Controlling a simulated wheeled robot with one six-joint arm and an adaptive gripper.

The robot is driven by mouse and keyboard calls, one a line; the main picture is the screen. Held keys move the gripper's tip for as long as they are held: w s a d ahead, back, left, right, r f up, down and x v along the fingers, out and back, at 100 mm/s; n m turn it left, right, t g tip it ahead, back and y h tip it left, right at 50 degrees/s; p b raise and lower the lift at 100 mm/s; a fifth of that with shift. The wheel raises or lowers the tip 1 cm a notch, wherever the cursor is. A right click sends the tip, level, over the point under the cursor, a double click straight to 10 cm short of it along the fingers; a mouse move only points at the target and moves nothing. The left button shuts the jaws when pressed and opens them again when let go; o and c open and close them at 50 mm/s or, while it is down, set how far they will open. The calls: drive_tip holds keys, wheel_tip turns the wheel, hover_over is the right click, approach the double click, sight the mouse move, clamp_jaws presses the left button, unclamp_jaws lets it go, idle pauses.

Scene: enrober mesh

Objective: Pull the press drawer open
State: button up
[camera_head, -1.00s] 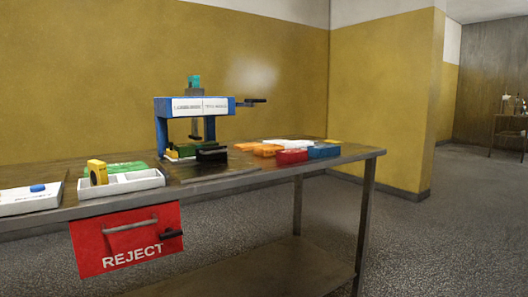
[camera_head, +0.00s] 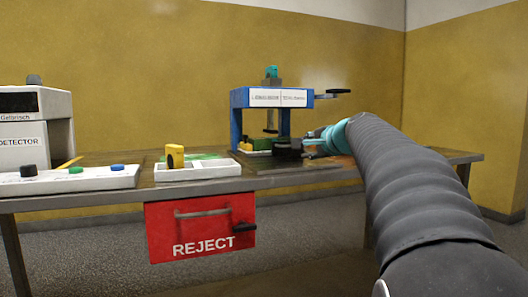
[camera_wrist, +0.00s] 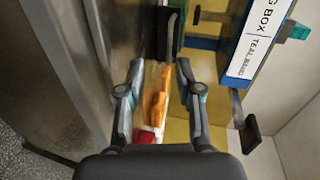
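The press is a blue frame (camera_head: 237,128) with a white label, standing on the table. At its base is the press drawer with green and yellow parts showing (camera_head: 256,145), and a black handle (camera_head: 288,147) at its front. How far out the drawer sits I cannot tell. My gripper (camera_head: 314,142) is just right of the handle in the head view, partly hidden by my arm. In the wrist view my gripper (camera_wrist: 160,90) is open, its fingers wide apart and empty. The black handle (camera_wrist: 171,35) lies beyond the fingertips, apart from them.
The table edge (camera_head: 120,202) runs along the front, with a red REJECT bin (camera_head: 200,228) below. A detector (camera_head: 35,130) is at far left. A lever (camera_head: 335,92) juts from the press.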

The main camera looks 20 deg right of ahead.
drive_tip(key=shift+w+d+r+m+t+h, duration=0.15)
drive_tip(key=shift+w+d+r+m, duration=0.15)
drive_tip(key=shift+d, duration=0.25)
drive_tip(key=shift+w+d+r+m+t+h, duration=0.2)
drive_tip(key=shift+w+d, duration=0.2)
drive_tip(key=shift+d, duration=0.15)
drive_tip(key=shift+w+f, duration=0.1)
drive_tip(key=shift+w, duration=0.25)
drive_tip(key=p, duration=0.2)
approach(273, 146)
drive_tip(key=w+d, duration=0.1)
drive_tip(key=w, duration=0.1)
drive_tip(key=w+d+f, duration=0.1)
drive_tip(key=w+d, duration=0.2)
drive_tip(key=w, duration=0.1)
drive_tip(key=shift+w+d+f, duration=0.35)
drive_tip(key=shift+d+f, duration=0.05)
clamp_jaws()
